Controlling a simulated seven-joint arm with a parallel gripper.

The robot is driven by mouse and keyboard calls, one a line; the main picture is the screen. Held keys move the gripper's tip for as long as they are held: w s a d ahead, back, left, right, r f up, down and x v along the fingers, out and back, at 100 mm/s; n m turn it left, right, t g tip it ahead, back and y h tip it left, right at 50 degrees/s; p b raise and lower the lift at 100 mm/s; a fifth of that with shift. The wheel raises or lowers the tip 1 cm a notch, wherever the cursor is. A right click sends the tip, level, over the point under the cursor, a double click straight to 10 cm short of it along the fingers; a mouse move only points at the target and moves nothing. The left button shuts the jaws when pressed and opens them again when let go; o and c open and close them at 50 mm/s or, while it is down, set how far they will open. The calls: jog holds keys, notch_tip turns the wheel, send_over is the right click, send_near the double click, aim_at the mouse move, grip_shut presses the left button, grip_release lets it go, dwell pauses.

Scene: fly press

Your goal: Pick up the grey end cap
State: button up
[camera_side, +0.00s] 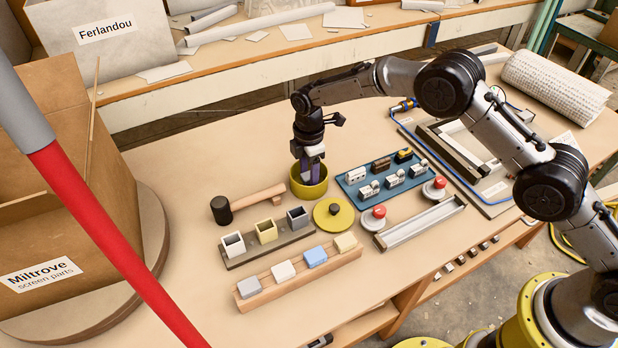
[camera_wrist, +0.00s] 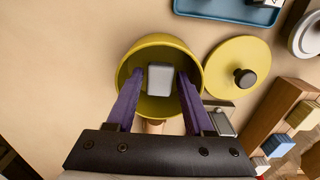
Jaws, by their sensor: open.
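A grey block-like piece (camera_wrist: 159,78), which looks like a grey end cap, lies inside the yellow pot (camera_wrist: 127,64) in the wrist view. The pot's wall (camera_side: 309,190) hides it in the side view. My gripper (camera_wrist: 160,84) points down into the pot, its purple fingers apart on either side of the grey piece. A gap shows on both sides, so it is not gripped. In the side view my gripper (camera_side: 312,178) reaches into the pot's mouth. Another light grey cap (camera_side: 250,287) sits at the left end of the wooden rack (camera_side: 300,281).
The yellow lid (camera_side: 325,222) lies close beside the pot. A mallet (camera_side: 249,200) and a strip of open boxes (camera_side: 267,243) are nearby. A blue tray (camera_side: 366,201) with several small parts stands right of the pot. The table left of the pot is mostly clear.

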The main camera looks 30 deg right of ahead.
jog(key=shift+f, duration=0.45)
grip_shut()
jog(key=shift+r, duration=0.1)
